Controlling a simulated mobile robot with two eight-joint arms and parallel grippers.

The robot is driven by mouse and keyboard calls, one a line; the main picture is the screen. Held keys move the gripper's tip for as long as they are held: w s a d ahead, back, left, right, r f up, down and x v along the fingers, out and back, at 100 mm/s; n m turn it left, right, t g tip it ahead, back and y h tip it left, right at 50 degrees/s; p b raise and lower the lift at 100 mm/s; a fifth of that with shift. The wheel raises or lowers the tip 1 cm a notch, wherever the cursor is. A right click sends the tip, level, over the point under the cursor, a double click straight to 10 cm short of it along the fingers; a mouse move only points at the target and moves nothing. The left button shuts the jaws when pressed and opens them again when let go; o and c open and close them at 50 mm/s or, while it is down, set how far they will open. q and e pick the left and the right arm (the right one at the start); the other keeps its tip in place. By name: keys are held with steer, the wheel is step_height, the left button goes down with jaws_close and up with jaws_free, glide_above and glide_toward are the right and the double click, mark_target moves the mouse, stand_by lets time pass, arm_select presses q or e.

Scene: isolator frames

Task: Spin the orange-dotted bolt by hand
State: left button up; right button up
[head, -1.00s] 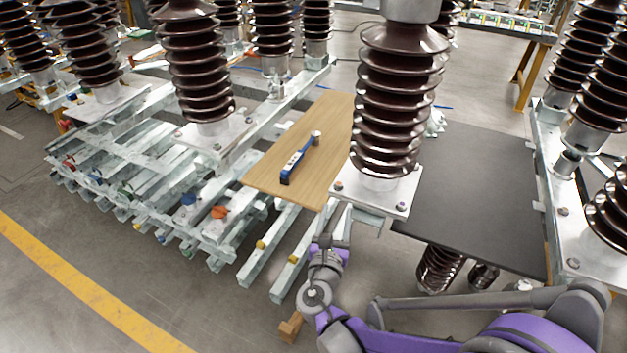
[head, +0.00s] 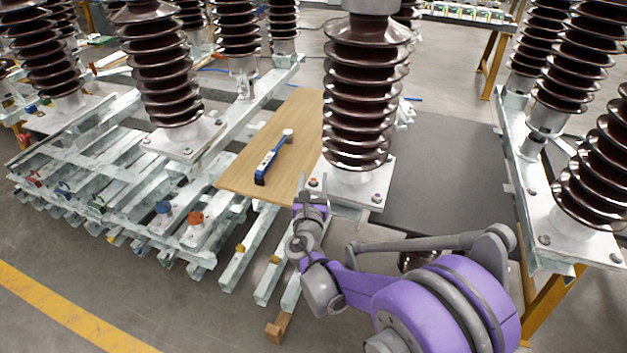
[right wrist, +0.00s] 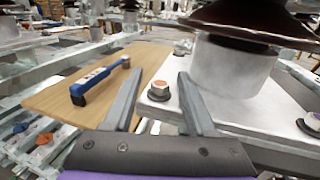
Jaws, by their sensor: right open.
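The orange-dotted bolt (head: 314,183) stands upright at the near left corner of the white base plate (head: 345,187) under the middle brown insulator. In the right wrist view the bolt (right wrist: 159,90) shows its orange top and dark washer. My right gripper (head: 310,196) is just in front of this bolt in the head view. In the right wrist view its two fingers (right wrist: 160,82) are apart, with the bolt seen between their tips. They do not appear to touch it. A purple-dotted bolt (head: 377,198) sits at the plate's near right corner. My left gripper is not in view.
A wooden board (head: 235,174) holding a blue-handled torque wrench (head: 270,161) lies left of the plate. A dark panel (head: 445,165) lies to the right. The brown insulator (head: 362,95) rises close behind the bolt. Steel rails (head: 243,262) extend below left.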

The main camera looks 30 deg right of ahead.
steer(key=shift+c, duration=0.3)
jaws_close()
steer(key=shift+h, duration=0.3)
steer(key=m+g+h, duration=0.3)
steer(key=shift+w+a+b, duration=0.1)
steer(key=shift+a+b, duration=0.05)
steer(key=shift+b, duration=0.15)
steer(key=m+g+h, duration=0.2)
steer(key=g, duration=0.1)
steer(key=shift+m+g, duration=0.3)
steer(key=m+g+h, duration=0.1)
steer(key=m+g, duration=0.1)
steer(key=g, duration=0.1)
steer(key=m+g+h, duration=0.1)
steer(key=m+g, duration=0.1)
steer(key=g, duration=0.1)
steer(key=shift+g, duration=0.4)
steer(key=shift+m+g+b, duration=0.4)
steer(key=shift+m+g, duration=1.9)
steer(key=shift+g, duration=0.8)
steer(key=shift+g, duration=0.3)
